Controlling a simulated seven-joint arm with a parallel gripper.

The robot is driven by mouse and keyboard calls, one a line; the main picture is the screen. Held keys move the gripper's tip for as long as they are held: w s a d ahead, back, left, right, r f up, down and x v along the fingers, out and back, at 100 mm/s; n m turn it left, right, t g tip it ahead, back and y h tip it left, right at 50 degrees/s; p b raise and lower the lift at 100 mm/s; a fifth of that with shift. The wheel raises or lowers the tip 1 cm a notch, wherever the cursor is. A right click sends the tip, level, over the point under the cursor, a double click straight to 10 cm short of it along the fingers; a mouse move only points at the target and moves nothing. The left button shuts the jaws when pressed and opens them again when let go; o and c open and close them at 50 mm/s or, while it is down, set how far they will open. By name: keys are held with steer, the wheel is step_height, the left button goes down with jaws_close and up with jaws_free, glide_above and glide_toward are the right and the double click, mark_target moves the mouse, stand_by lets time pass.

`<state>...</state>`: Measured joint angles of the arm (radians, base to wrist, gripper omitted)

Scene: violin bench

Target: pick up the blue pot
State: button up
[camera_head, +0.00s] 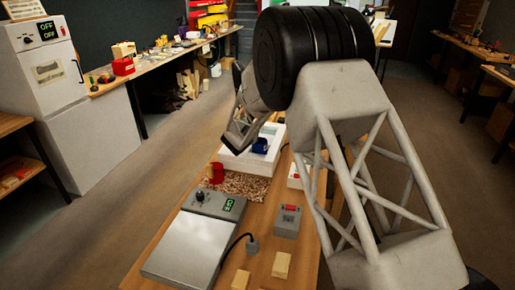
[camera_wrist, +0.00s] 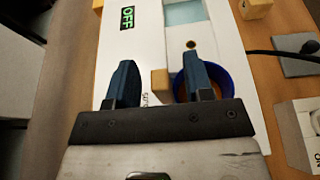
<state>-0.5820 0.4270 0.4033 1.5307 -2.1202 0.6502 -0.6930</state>
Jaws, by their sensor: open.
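The blue pot (camera_head: 260,146) stands on a white device (camera_head: 240,163) on the bench in the head view. In the wrist view the blue pot (camera_wrist: 244,82) shows as a round blue rim, partly hidden behind my right finger. My gripper (camera_wrist: 160,78) is open, with two dark fingers apart. The right finger overlaps the pot's left part; I cannot tell whether it touches it. The left finger is over the white device, left of the pot. Nothing is visibly held between the fingers.
A red pot (camera_head: 216,173) stands on a brown granular patch nearer the camera. A metal-topped device (camera_head: 185,246) with a green display, a grey switch box (camera_head: 287,221) and wooden blocks (camera_head: 281,265) lie on the bench. A small wooden block (camera_wrist: 160,82) shows between the fingers.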

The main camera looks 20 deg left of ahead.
stand_by(0.3)
jaws_close()
steer(key=shift+r, duration=0.15)
stand_by(0.3)
steer(key=shift+r, duration=1.5)
steer(key=shift+s+d+r, duration=0.1)
steer(key=shift+s+r, duration=0.1)
steer(key=s+d+r, duration=0.1)
steer(key=s+d, duration=0.6)
steer(key=s, duration=0.6)
steer(key=shift+s+d+r, duration=0.15)
steer(key=shift+s+r, duration=0.05)
steer(key=shift+s, duration=0.15)
